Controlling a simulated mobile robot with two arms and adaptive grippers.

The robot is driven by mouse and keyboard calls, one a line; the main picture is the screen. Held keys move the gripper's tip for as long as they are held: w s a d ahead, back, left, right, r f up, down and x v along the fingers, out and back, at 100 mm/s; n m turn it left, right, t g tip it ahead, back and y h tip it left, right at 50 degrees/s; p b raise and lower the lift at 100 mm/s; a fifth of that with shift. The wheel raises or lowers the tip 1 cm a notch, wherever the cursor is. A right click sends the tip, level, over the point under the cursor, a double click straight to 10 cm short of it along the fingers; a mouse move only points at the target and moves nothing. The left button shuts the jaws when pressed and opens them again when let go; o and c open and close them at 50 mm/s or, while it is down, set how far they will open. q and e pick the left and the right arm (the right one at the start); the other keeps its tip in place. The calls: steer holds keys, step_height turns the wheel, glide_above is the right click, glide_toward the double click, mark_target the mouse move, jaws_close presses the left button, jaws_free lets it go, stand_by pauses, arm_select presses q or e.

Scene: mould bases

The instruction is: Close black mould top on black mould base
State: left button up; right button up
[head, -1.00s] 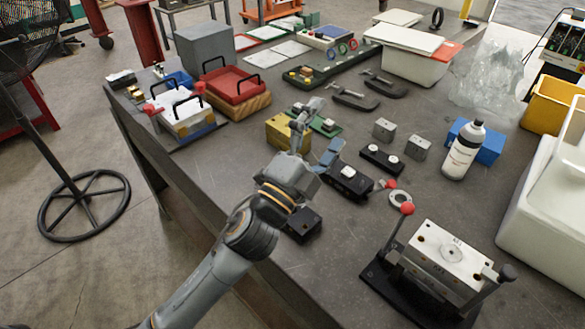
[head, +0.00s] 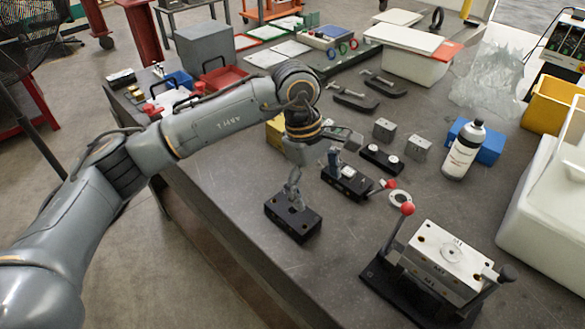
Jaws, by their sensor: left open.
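A black block with holes in its top face (head: 281,212) lies near the table's front edge. I cannot tell which is the mould top and which the base. My left gripper (head: 316,186) points down, open and empty. One finger shows over the front block, the other in front of the silver-disc block; I cannot tell whether either touches. The arm hides part of the table. My right gripper is not in view.
A steel mould in a black fixture (head: 450,258) with a red-knobbed lever stands at the front right. Two small grey blocks (head: 419,147), a white bottle (head: 461,152) and a blue block (head: 488,146) lie at the right. The table before the fixture's left side is clear.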

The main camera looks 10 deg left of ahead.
mark_target(293, 214)
arm_select(q)
steer(key=w+a+r+y, duration=0.1)
steer(key=w+a+y, duration=0.15)
steer(key=a, duration=0.35)
steer(key=shift+t, duration=0.3)
steer(key=f+p, duration=0.1)
steer(key=f, duration=0.3)
steer(key=f+p, duration=0.1)
steer(key=f, duration=0.2)
steer(key=f+p, duration=0.2)
steer(key=f, duration=0.2)
steer(key=shift+s+d+f, duration=0.25)
steer(key=shift+d+f, duration=0.05)
steer(key=shift+f, duration=0.9)
steer(key=shift+c, duration=0.3)
steer(key=c, duration=1.8)
steer(key=shift+w+r, duration=0.15)
steer(key=shift+r, duration=0.2)
steer(key=shift+c, duration=0.2)
steer(key=shift+r+p, duration=0.5)
steer(key=shift+r, duration=0.75)
